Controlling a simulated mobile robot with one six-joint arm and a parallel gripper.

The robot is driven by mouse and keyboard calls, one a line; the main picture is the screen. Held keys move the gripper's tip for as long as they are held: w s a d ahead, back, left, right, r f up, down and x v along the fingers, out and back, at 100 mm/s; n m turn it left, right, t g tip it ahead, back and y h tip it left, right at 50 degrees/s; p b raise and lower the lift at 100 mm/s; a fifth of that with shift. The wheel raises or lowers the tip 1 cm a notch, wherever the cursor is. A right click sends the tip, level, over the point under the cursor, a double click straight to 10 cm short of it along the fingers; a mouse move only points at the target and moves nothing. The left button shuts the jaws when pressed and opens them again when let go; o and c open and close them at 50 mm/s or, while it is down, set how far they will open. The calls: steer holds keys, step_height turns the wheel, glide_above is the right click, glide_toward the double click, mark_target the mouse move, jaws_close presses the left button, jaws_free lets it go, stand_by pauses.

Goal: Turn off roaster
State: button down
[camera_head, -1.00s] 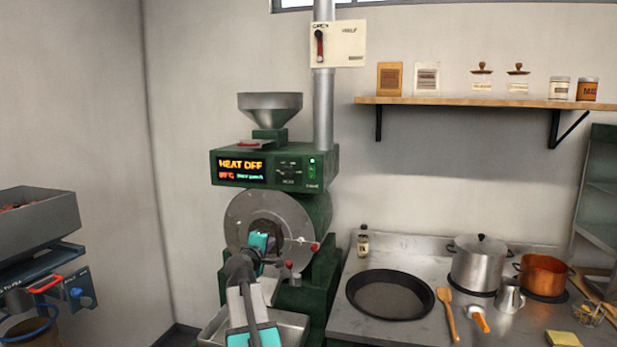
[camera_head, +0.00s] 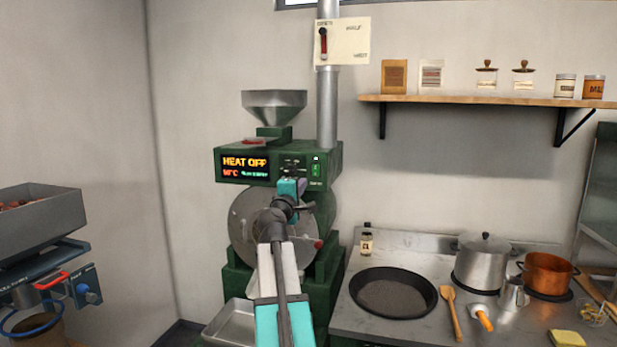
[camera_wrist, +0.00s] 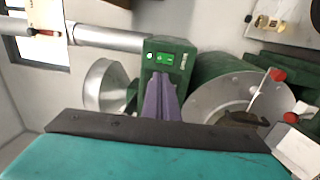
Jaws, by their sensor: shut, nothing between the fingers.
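The green roaster (camera_head: 231,280) stands against the wall with a metal hopper (camera_head: 274,104) on top. Its display (camera_head: 245,169) reads "HEAT OFF" in orange, with smaller red and green text below. A bright green switch (camera_head: 316,169) is at the right of the panel; it also shows in the wrist view (camera_wrist: 164,59). My gripper (camera_head: 292,187) is in front of the panel, just below and left of the switch. In the wrist view my purple fingers (camera_wrist: 160,95) are together and empty, pointing toward the switch. Whether they touch the panel cannot be told.
A metal tray (camera_head: 228,322) sits below the drum. A counter at right holds a black pan (camera_head: 393,293), a steel pot (camera_head: 481,262) and a copper pot (camera_head: 547,272). A bin of chestnuts (camera_head: 40,218) is at left. A lever panel (camera_head: 342,41) hangs on the duct.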

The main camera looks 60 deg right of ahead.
steer(key=p, duration=0.4)
glide_toward(315, 167)
steer(key=shift+x, duration=2.05)
steer(key=shift+p+x, duration=0.35)
steer(key=shift+x, duration=0.8)
steer(key=shift+f, duration=0.1)
steer(key=shift+d, duration=0.15)
steer(key=shift+s+a+r+b, duration=0.1)
steer(key=shift+a+b, duration=0.05)
steer(key=shift+a, duration=0.3)
steer(key=shift+s+a+r+b, duration=0.1)
steer(key=shift+a+b, duration=0.05)
steer(key=shift+a, duration=0.3)
steer(key=r+b+v, duration=0.2)
steer(key=r+v, duration=0.1)
steer(key=v, duration=0.9)
steer(key=shift+b, duration=0.4)
steer(key=shift+a, duration=0.15)
